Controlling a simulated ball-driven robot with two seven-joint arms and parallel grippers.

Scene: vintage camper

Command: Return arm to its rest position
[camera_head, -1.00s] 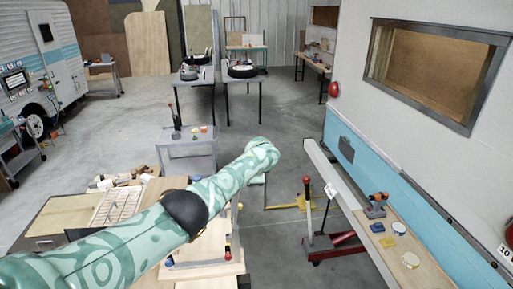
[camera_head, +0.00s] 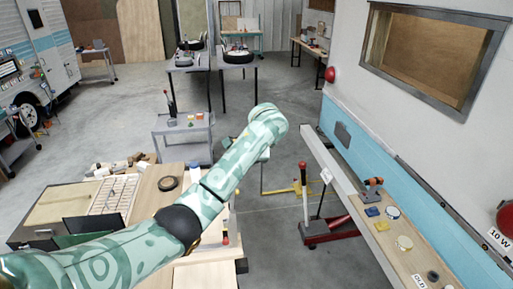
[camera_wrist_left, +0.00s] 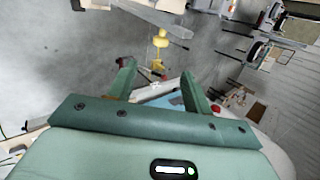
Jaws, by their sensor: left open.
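My left arm (camera_head: 225,170), pale green with a swirl pattern, comes in from the lower left of the head view and reaches up to the middle. Its hand end is mostly hidden behind the arm there. In the left wrist view my left gripper (camera_wrist_left: 158,68) has its two green fingers spread wide apart. Nothing is between them, only the grey floor and workshop things far beyond. My right arm and gripper are not in view.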

